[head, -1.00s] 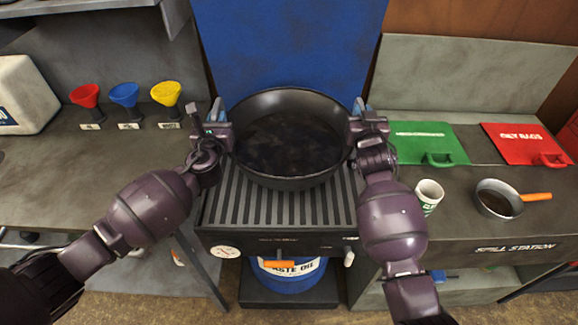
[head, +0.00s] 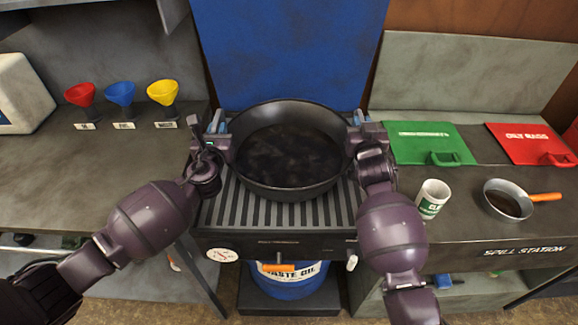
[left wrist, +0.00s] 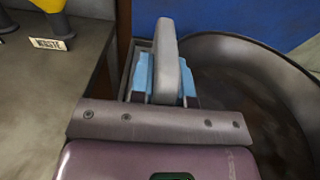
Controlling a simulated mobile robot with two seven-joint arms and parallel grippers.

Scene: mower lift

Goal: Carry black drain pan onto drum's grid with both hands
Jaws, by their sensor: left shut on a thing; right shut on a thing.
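The round black drain pan (head: 288,188) is level over the slatted grid (head: 250,211) of the waste oil drum (head: 290,283), with dark liquid in it. I cannot tell whether its underside touches the slats. My left gripper (head: 217,130) is shut on the pan's left side, and my right gripper (head: 362,128) is shut on its right side. In the left wrist view, the left gripper (left wrist: 168,75) closes over the pan's handle beside the black rim (left wrist: 270,52); the grip itself is partly hidden.
Red (head: 80,95), blue (head: 121,93) and yellow (head: 162,92) funnels stand on the left bench. A blue panel (head: 285,50) rises behind.

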